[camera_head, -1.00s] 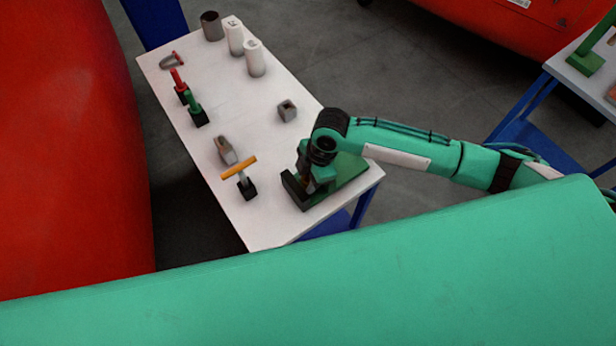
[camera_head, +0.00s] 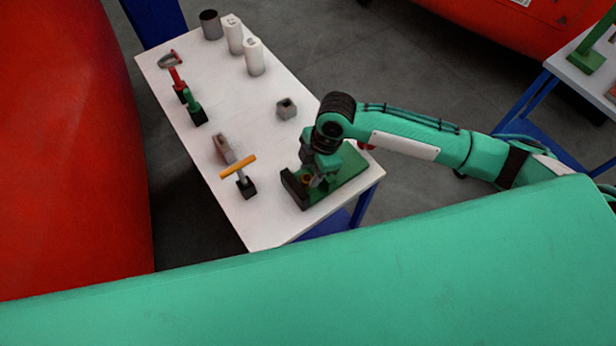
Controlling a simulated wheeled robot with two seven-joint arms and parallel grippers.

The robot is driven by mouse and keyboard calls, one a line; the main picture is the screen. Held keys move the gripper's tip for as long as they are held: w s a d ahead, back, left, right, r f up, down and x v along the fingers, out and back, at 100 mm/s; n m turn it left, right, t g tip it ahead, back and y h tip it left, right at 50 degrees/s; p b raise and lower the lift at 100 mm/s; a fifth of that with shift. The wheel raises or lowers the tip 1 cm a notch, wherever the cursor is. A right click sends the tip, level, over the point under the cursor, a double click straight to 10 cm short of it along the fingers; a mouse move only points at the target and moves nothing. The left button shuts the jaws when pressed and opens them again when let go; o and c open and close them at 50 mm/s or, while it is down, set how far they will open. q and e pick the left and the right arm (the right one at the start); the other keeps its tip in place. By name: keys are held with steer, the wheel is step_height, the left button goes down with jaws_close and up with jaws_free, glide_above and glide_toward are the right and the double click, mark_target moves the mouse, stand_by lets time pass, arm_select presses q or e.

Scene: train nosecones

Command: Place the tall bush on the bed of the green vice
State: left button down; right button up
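The green vice (camera_head: 352,170) stands at the near right end of the white table, with its dark jaw at its left end. A small brownish, ring-topped piece, which looks like the bush (camera_head: 306,179), is on the vice bed near that jaw. My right gripper (camera_head: 317,180) points down over the vice, close beside the bush on its right. The fingers are small and partly hidden by my wrist, so I cannot tell whether they are open or touch the bush. My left gripper is not in view.
A large red body (camera_head: 65,150) stands to the left.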

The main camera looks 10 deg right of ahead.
steer(key=b+v, duration=0.1)
steer(key=v, duration=0.7)
steer(key=shift+r, duration=0.15)
